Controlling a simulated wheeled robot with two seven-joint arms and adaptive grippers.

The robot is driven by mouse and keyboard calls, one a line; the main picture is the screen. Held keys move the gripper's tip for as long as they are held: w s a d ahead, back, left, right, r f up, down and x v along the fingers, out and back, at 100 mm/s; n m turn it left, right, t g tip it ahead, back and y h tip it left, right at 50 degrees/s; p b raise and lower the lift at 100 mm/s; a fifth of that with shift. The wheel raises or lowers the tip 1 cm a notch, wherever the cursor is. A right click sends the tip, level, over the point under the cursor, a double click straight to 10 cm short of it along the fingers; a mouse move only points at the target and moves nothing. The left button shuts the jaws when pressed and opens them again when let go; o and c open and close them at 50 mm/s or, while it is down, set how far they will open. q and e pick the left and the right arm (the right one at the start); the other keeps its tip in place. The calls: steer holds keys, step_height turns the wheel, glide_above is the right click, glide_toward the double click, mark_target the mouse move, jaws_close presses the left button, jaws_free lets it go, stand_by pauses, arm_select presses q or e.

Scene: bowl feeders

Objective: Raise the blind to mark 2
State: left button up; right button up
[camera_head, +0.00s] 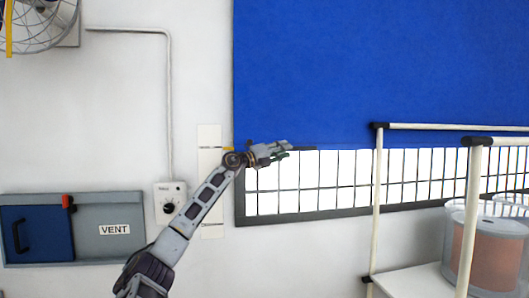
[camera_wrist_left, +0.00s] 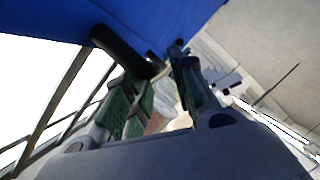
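The blue blind (camera_head: 380,70) hangs over a barred window (camera_head: 330,182). Its bottom edge sits above an uncovered bright strip of the window. A dark handle (camera_head: 305,148) runs along that edge near its left end. My left gripper (camera_head: 284,149) is at the handle. In the left wrist view, the handle (camera_wrist_left: 120,50) reaches between the fingertips of my left gripper (camera_wrist_left: 167,66), which look closed on it. A pale scale strip (camera_head: 210,187) is on the wall left of the window; its marks are too small to read. A small yellow pointer (camera_head: 228,148) shows near the blind's edge height. My right gripper is out of view.
A pale rail frame (camera_head: 376,200) and a shelf with a clear drum (camera_head: 490,240) stand at the right. A caged fan (camera_head: 35,22) is at top left.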

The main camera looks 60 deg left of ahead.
arm_select(q)
steer(key=r+v, duration=0.1)
steer(key=v, duration=0.7)
steer(key=shift+s+r, duration=0.45)
steer(key=shift+r, duration=0.05)
steer(key=shift+a, duration=0.1)
stand_by(0.4)
